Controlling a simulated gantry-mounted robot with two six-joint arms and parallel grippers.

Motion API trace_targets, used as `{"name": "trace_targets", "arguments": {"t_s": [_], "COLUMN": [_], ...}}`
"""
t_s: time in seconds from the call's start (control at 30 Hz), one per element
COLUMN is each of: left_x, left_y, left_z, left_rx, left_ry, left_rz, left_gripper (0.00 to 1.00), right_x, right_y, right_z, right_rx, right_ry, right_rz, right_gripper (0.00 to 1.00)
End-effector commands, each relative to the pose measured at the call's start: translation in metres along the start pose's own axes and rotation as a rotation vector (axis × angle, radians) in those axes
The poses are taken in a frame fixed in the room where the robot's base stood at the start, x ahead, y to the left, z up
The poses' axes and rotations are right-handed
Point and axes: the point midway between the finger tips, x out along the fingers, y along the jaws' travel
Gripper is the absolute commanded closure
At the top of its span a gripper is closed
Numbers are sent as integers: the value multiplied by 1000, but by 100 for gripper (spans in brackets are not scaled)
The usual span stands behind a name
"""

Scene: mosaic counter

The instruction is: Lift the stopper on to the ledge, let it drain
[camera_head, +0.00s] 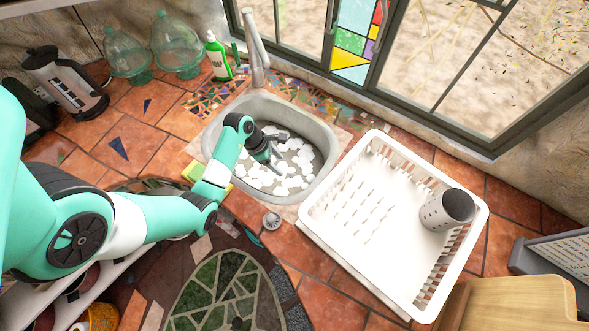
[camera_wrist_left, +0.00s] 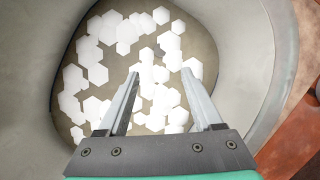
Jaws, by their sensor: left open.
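A small round metal piece (camera_head: 272,220), which looks like the stopper, sits on the tiled ledge (camera_head: 296,244) in front of the sink (camera_head: 328,135). My left gripper (camera_head: 277,152) is over the sink, apart from that piece. In the left wrist view my left gripper (camera_wrist_left: 160,75) is open, with nothing between its fingers. Below it, white hexagonal foam flakes (camera_wrist_left: 97,74) cover much of the murky grey-brown sink bottom or water; the drain is hidden. The sink's pale wall also shows in the left wrist view (camera_wrist_left: 235,45). My right gripper is not in view.
A white dish rack (camera_head: 350,205) with a grey perforated cup (camera_head: 447,210) stands right of the sink. The tap (camera_head: 256,50) and a green bottle (camera_head: 217,57) are behind it. A wooden board (camera_head: 515,305) is front right.

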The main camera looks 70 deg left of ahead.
Motion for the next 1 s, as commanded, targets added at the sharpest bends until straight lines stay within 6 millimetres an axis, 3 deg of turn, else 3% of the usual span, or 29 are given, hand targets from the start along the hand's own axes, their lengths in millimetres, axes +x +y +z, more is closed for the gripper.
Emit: {"name": "trace_targets", "arguments": {"t_s": [0.1,0.23,0.47,0.8,1.0], "left_x": [28,50,58,108,108], "left_y": [-1,0,0,-1,-2], "left_z": [-2,-1,1,3,4], "left_rx": [2,2,2,3,2], "left_ry": [1,0,-1,-1,-1], "left_rz": [-2,0,1,1,1], "left_gripper": [33,33,33,33,33], "right_x": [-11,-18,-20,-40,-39], "right_y": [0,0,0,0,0], "right_z": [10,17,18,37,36], "right_rx": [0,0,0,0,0], "right_ry": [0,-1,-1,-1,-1], "right_rz": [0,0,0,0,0], "right_gripper": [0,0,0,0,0]}}
